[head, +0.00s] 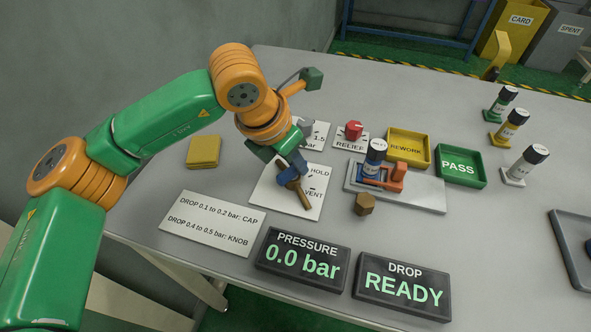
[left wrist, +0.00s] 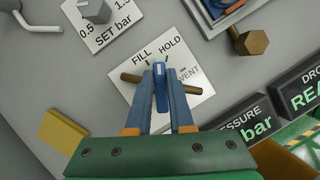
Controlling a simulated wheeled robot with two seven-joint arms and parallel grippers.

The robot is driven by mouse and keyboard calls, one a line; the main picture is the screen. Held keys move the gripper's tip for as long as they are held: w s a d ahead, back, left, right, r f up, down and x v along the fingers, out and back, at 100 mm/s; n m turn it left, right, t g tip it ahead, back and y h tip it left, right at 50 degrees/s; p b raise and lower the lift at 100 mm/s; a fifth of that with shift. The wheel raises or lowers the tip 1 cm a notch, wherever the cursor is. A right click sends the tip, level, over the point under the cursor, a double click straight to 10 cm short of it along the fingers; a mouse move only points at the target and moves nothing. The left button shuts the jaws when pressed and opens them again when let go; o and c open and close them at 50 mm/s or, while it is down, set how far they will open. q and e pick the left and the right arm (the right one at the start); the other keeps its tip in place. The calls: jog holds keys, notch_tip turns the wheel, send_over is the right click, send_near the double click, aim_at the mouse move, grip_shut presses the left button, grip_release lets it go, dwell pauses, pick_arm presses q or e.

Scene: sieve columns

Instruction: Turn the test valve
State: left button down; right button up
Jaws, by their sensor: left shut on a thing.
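The test valve's white plate (head: 272,196), marked FILL, HOLD and VENT, lies on the table; it also shows in the left wrist view (left wrist: 196,74). My right gripper is not in view.
The pressure display (head: 302,262) reads 0.0 bar and the drop display (head: 403,285) reads READY. A grey fixture (head: 425,192) holds a dark-capped cartridge (head: 375,153). Trays marked REWORK (head: 408,148) and PASS (head: 459,167) stand behind. A brown hexagonal knob (head: 366,204) is near the plate.

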pick_arm(q)
jog(key=n+t+y+b, duration=0.1)
jog(key=n+b, duration=0.1)
jog(key=n, duration=0.1)
jog(key=shift+f+b, duration=0.15)
jog(key=shift+b, duration=0.2)
jog(key=shift+w+a+n+y+b, duration=0.1)
jog(key=shift+n+y+b, duration=0.3)
jog(key=shift+n+b, duration=0.65)
jog(key=shift+n, duration=0.45)
jog(key=shift+r, duration=0.2)
jog(key=c, duration=0.8)
grip_release()
jog(key=v, duration=0.7)
jog(key=shift+p, duration=0.4)
